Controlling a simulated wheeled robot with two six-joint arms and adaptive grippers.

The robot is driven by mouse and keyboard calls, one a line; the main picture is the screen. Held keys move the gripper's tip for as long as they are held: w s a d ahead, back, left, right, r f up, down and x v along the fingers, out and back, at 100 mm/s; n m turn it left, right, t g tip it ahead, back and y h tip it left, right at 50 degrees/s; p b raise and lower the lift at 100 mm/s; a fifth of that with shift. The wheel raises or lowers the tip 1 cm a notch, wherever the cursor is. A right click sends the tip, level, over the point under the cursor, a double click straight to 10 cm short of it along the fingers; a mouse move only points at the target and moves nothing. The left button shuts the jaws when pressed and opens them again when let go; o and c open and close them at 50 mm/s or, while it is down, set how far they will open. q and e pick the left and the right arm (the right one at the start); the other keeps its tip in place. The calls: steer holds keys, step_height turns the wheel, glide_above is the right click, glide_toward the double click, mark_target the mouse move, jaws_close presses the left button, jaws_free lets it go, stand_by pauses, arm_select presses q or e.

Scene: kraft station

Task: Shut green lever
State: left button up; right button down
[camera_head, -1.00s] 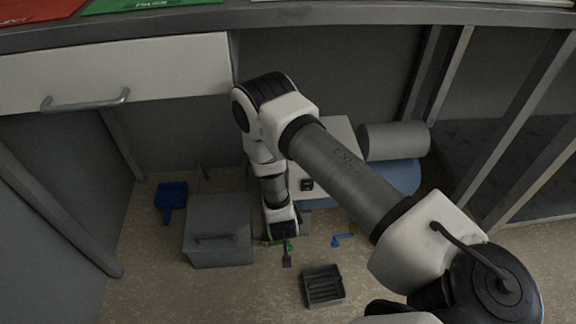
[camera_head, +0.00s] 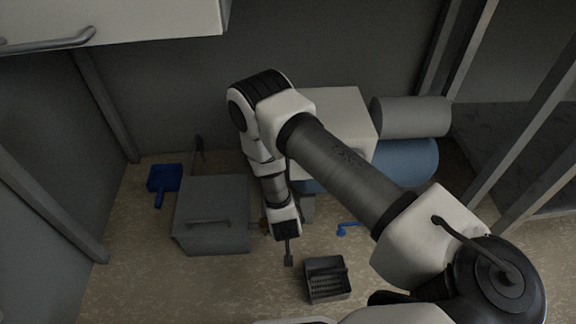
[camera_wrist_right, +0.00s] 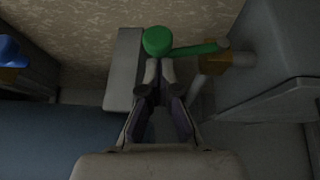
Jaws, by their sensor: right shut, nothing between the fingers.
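The green lever (camera_wrist_right: 190,49) shows in the right wrist view, with a round knob (camera_wrist_right: 158,40) at its left end. Its right end meets a brass fitting (camera_wrist_right: 213,63) beside a grey box. My right gripper (camera_wrist_right: 158,70) is shut and empty, its tips right at the knob; whether they touch it I cannot tell. In the head view my right gripper (camera_head: 288,258) points down near the floor, between the grey box (camera_head: 212,212) and a small dark tray. The green lever is hidden there. My left gripper is in neither view.
A blue lever (camera_head: 347,229) lies right of my gripper and shows in the wrist view (camera_wrist_right: 12,50). The small dark tray (camera_head: 327,292) is close in front. A blue cylinder (camera_head: 405,165) and grey cylinder (camera_head: 410,117) lie behind. A blue dustpan (camera_head: 164,178) is left.

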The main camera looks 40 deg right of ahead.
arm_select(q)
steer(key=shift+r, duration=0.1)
arm_select(e)
steer(key=shift+s+f, duration=0.1)
steer(key=shift+f, duration=0.05)
steer(key=shift+s+d+f+p, duration=0.1)
steer(key=shift+d+f+p, duration=0.1)
steer(key=shift+p, duration=0.3)
steer(key=shift+s+d+f+p, duration=0.15)
steer(key=shift+d+f+p, duration=0.15)
steer(key=shift+f, duration=0.15)
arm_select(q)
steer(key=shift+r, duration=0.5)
arm_select(e)
steer(key=shift+f, duration=0.3)
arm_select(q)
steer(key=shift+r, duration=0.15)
arm_select(e)
steer(key=shift+r, duration=0.1)
